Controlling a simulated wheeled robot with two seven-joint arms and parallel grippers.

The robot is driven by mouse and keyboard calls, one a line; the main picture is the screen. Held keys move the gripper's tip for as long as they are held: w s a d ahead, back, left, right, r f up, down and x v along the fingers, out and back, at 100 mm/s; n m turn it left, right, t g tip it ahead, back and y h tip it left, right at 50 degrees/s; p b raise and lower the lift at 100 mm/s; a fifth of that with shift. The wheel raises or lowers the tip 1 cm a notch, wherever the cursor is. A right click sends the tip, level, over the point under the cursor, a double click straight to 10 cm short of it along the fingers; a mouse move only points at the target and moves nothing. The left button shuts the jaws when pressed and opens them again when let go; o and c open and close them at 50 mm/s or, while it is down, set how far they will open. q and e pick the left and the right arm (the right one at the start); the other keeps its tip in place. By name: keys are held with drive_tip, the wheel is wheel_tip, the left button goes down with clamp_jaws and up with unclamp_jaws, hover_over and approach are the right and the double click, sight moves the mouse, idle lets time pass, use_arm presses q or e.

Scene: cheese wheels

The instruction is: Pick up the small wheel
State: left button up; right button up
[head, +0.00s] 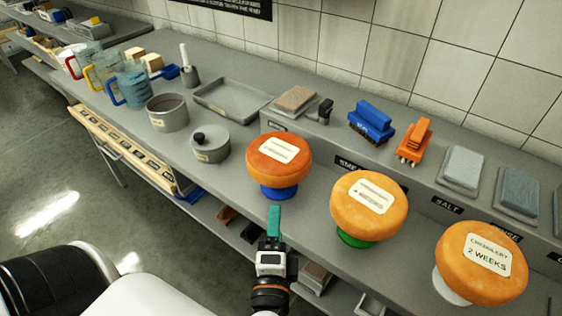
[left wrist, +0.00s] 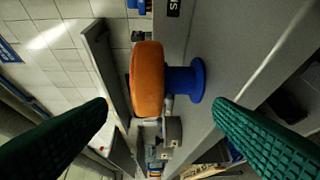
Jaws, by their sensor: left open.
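Three orange cheese wheels sit on stands along the counter. The darker orange wheel (head: 279,158) on the blue stand (head: 278,192) is nearest my left gripper and looks slightly smaller than the others. The middle wheel (head: 369,205) is on a green stand, and the right wheel (head: 481,263) is on a white stand. My left gripper (head: 274,217) is in front of the blue stand, below the darker wheel. In the left wrist view its green fingers are wide apart and empty, with the darker wheel (left wrist: 147,80) and blue stand (left wrist: 185,85) ahead between them. My right gripper is not in view.
A lidded grey pot (head: 210,143) and an open grey tray (head: 232,100) are left of the wheels. A raised shelf behind holds a blue brush (head: 371,120), an orange brush (head: 414,140) and grey blocks. The counter's front edge runs close below the stands.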

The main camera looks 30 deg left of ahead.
sight(274, 181)
use_arm(q)
drive_tip(key=w+a+p, duration=0.1)
drive_tip(key=w+a+r+p, duration=0.1)
drive_tip(key=w, duration=0.1)
drive_tip(key=w+a+p, duration=0.1)
drive_tip(key=w, duration=0.1)
drive_tip(key=shift+w+a+r, duration=0.15)
drive_tip(key=shift+w+r, duration=0.05)
drive_tip(key=shift+r, duration=0.05)
drive_tip(key=shift+w+a+r+p, duration=0.1)
drive_tip(key=shift+w+a+p, duration=0.2)
drive_tip(key=shift+w+p, duration=0.15)
drive_tip(key=p+x, duration=0.1)
drive_tip(key=x, duration=0.1)
drive_tip(key=p+x, duration=0.1)
drive_tip(key=x, duration=0.1)
drive_tip(key=shift+a, duration=0.4)
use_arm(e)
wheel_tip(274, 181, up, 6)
use_arm(q)
drive_tip(key=shift+d, duration=0.1)
drive_tip(key=shift+c, duration=1.4)
clamp_jaws()
drive_tip(key=shift+r, duration=0.15)
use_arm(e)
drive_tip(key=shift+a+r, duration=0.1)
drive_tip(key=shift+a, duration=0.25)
